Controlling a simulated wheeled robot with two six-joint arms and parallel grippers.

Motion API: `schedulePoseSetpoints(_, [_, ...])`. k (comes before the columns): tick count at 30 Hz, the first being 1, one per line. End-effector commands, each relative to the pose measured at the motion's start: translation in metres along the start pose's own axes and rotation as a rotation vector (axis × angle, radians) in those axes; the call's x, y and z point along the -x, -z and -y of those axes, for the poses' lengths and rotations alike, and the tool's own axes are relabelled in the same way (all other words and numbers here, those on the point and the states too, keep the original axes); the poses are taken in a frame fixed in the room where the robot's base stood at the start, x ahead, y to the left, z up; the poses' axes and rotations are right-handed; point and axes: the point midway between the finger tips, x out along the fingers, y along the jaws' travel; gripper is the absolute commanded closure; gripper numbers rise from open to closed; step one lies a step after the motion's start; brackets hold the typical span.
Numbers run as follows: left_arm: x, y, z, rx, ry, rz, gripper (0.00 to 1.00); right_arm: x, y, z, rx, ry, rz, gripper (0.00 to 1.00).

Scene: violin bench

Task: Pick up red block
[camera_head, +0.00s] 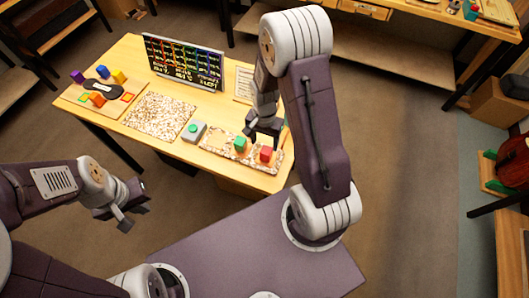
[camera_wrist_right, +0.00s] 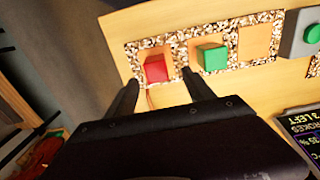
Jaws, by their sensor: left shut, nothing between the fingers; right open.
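A red block (camera_head: 266,154) sits on a speckled mat (camera_head: 276,168) near the right end of the table in the head view. It also shows in the right wrist view (camera_wrist_right: 156,69), beyond and between the fingers. A green block (camera_head: 240,144) stands beside it, also on a speckled patch, and shows in the right wrist view (camera_wrist_right: 213,58). My right gripper (camera_head: 264,136) is open and empty, above the table close to the two blocks. In the right wrist view, its fingers (camera_wrist_right: 160,92) point toward the red block. My left gripper (camera_head: 134,214) is shut and empty, in front of the table.
A grey box with a green button (camera_head: 194,131) stands left of the green block. A dark board with coloured columns (camera_head: 184,62) stands at the table's back. A larger speckled mat (camera_head: 158,116) and several coloured blocks (camera_head: 97,99) lie on the left.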

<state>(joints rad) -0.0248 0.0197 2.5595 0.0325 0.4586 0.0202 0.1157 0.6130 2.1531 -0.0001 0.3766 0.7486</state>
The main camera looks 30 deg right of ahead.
Motion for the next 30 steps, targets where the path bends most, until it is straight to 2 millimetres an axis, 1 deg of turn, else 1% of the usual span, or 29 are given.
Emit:
schedulePoseSetpoints(3, [0.004, 0.0, 0.0, 0.0, 0.0, 0.0, 1.0, -0.015, -0.001, -0.001, 0.0, -0.002, 0.002, 0.38])
schedulePoseSetpoints(9, [0.007, 0.001, 0.0, 0.0, 0.0, 0.0, 1.0, -0.024, 0.0, -0.001, 0.0, -0.001, 0.002, 0.38])
schedulePoseSetpoints(13, [0.016, 0.001, 0.0, 0.0, 0.0, 0.0, 1.0, -0.045, 0.0, -0.005, -0.001, -0.003, 0.004, 0.38])
schedulePoseSetpoints(15, [0.016, 0.002, 0.0, 0.0, 0.0, 0.0, 1.0, -0.059, 0.001, -0.005, -0.001, -0.003, 0.003, 0.38])
schedulePoseSetpoints(18, [0.017, 0.002, 0.0, 0.0, 0.0, 0.0, 1.0, -0.069, 0.001, -0.004, 0.0, 0.0, 0.001, 0.38])
schedulePoseSetpoints(25, [0.016, 0.002, 0.0, 0.0, 0.0, 0.0, 1.0, -0.071, 0.001, -0.004, 0.0, 0.001, -0.001, 0.38])
schedulePoseSetpoints(26, [0.016, 0.002, 0.0, 0.0, 0.0, 0.0, 1.0, -0.071, 0.001, -0.004, 0.0, 0.001, -0.001, 0.47])
schedulePoseSetpoints(27, [0.016, 0.002, 0.0, 0.0, 0.0, 0.0, 1.0, -0.071, 0.001, -0.004, 0.0, 0.001, -0.001, 0.58])
schedulePoseSetpoints(29, [0.016, 0.002, 0.0, 0.0, 0.0, 0.0, 1.0, -0.071, 0.001, -0.004, 0.0, 0.001, -0.001, 0.74])
schedulePoseSetpoints(30, [0.016, 0.002, 0.0, 0.0, 0.0, 0.0, 1.0, -0.071, 0.001, -0.004, 0.0, 0.001, -0.001, 0.85])
